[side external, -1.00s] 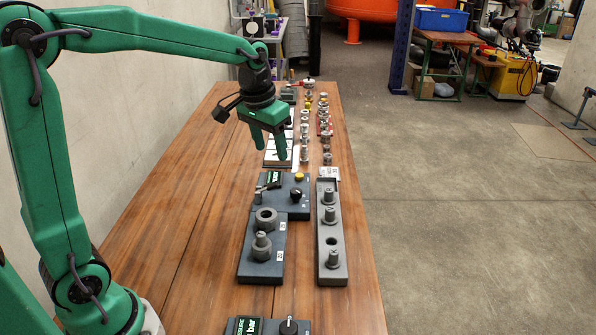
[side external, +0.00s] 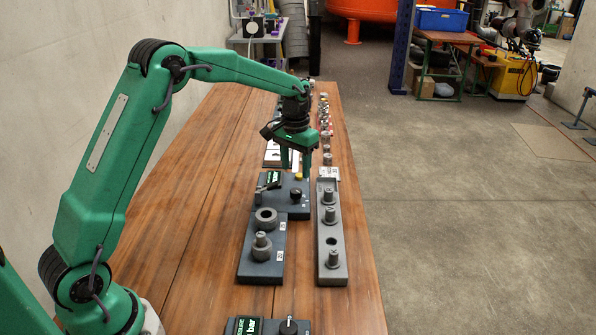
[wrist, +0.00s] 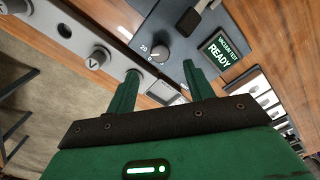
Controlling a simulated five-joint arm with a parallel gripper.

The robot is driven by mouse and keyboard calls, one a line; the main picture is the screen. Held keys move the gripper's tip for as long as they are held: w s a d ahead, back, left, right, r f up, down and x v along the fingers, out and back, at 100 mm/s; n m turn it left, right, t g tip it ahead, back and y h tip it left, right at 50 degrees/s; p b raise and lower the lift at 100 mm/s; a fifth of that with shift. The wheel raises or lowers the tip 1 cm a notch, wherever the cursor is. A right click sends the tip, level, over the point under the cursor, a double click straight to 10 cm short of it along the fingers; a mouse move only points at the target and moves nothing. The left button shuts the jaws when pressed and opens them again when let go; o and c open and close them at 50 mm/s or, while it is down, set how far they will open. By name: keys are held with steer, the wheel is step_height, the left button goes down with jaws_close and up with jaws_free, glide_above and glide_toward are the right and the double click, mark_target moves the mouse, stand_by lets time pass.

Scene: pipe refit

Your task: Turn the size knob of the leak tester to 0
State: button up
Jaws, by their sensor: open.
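The leak tester (side external: 285,208) is a dark blue-grey box with a small lit screen, mid-table. In the wrist view its screen (wrist: 222,49) reads "VACUUM TEST READY". Its black size knob (side external: 295,194) stands on the right part of the top. The knob (wrist: 159,54) also shows in the wrist view between my fingertips, with marks "20" and "0" beside it. Its exact pointer setting is too small to tell. My gripper (side external: 296,170) is open and empty, fingers pointing down, above and slightly behind the knob, apart from it.
A block with grey rings (side external: 263,265) stands in front. A grey rail with pegs (side external: 331,262) lies to the right. Another screened box (side external: 262,326) is at the front edge. The left table is clear.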

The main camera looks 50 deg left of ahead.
mark_target(296, 191)
steer(key=shift+f, duration=0.15)
steer(key=shift+f, duration=3.8)
steer(key=c, duration=1)
